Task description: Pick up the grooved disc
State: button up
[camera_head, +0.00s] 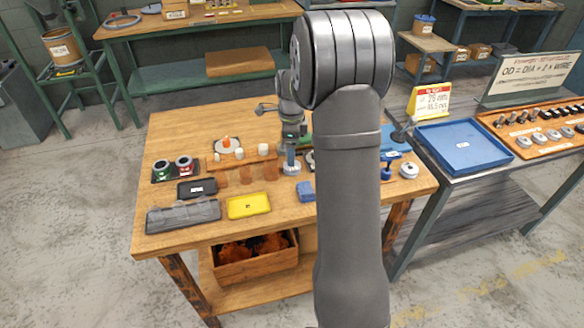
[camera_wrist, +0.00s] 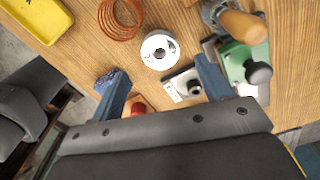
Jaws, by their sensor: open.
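A pale metal disc (camera_wrist: 160,50) with a dark centre hole and small marks on its face lies flat on the wooden bench. A groove around its edge cannot be made out. My gripper (camera_wrist: 162,84) is open, its two blue fingers apart with nothing held between them. In the wrist view the disc shows beyond the fingertips, roughly midway between them. In the head view my gripper (camera_head: 291,150) hangs over the middle of the bench, above a light disc (camera_head: 291,169). Another grey disc (camera_head: 408,170) sits near the bench's right side.
A copper coil (camera_wrist: 121,17) lies beside the disc, and a green tool with a wooden handle (camera_wrist: 242,27) stands to the right. A yellow tray (camera_head: 248,205), a blue block (camera_head: 305,191) and a wooden stand (camera_head: 243,160) are nearby. A side table holds a blue tray (camera_head: 462,145).

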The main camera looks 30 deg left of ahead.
aim_at(292, 168)
jog(key=shift+d+f, duration=0.1)
jog(key=shift+f, duration=2.85)
jog(key=c, duration=1.3)
